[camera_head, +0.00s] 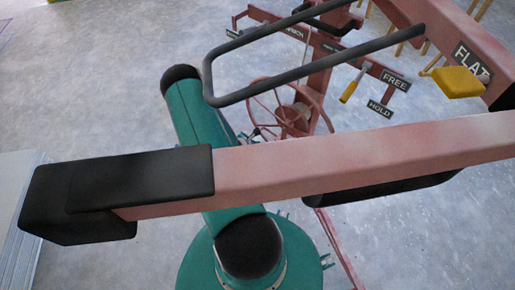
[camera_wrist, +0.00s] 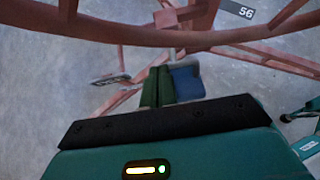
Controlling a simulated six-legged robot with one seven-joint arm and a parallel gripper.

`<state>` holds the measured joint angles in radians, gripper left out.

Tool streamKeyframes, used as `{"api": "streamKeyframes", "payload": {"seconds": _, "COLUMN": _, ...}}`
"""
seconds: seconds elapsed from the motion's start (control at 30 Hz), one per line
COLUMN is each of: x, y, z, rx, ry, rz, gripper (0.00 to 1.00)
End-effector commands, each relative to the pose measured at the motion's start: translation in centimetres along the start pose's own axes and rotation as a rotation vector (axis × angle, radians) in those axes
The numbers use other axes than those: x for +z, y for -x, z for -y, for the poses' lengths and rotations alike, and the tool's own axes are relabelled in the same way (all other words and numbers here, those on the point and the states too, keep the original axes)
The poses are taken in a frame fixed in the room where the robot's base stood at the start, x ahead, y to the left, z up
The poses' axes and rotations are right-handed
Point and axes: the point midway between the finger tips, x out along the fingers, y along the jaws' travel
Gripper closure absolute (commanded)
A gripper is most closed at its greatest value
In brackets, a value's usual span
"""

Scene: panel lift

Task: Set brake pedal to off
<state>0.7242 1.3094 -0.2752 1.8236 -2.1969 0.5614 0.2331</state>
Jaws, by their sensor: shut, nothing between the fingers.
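My gripper (camera_wrist: 159,72) shows in the wrist view with its two dark green fingers shut together, nothing between them. A blue pad (camera_wrist: 186,82), which looks like the brake pedal, is just right of the fingertips. I cannot tell whether they touch. A small dark label (camera_wrist: 110,79) is left of the fingers, and its text is too blurred to read. In the head view my teal arm reaches down behind the pink beam (camera_head: 330,162). The gripper and the pedal cannot be made out there.
A red spoked wheel (camera_head: 281,83) stands near my arm, and its rim (camera_wrist: 120,37) crosses above the fingers. A yellow handle (camera_head: 352,86) is beside the FREE (camera_head: 396,80) and HOLD (camera_head: 380,108) labels. A yellow block (camera_head: 458,82) is beside the FLAT label (camera_head: 472,60).

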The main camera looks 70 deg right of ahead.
Motion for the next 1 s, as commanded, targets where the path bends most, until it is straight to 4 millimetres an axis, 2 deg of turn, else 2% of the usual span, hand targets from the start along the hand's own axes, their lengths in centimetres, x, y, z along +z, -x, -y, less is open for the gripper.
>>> {"api": "streamKeyframes", "payload": {"seconds": 0.3, "x": -1.0, "y": 7.1, "z": 0.2, "rx": -0.005, "ry": 0.008, "rz": -0.023, "gripper": 1.00}}
{"api": "streamKeyframes", "payload": {"seconds": 0.5, "x": -1.2, "y": 10.8, "z": 0.3, "rx": -0.008, "ry": 0.010, "rz": -0.031, "gripper": 1.00}}
{"api": "streamKeyframes", "payload": {"seconds": 0.7, "x": -1.3, "y": 12.4, "z": 0.5, "rx": -0.011, "ry": 0.011, "rz": -0.034, "gripper": 1.00}}
{"api": "streamKeyframes", "payload": {"seconds": 1.0, "x": -1.4, "y": 12.4, "z": 0.5, "rx": -0.012, "ry": 0.011, "rz": -0.035, "gripper": 1.00}}
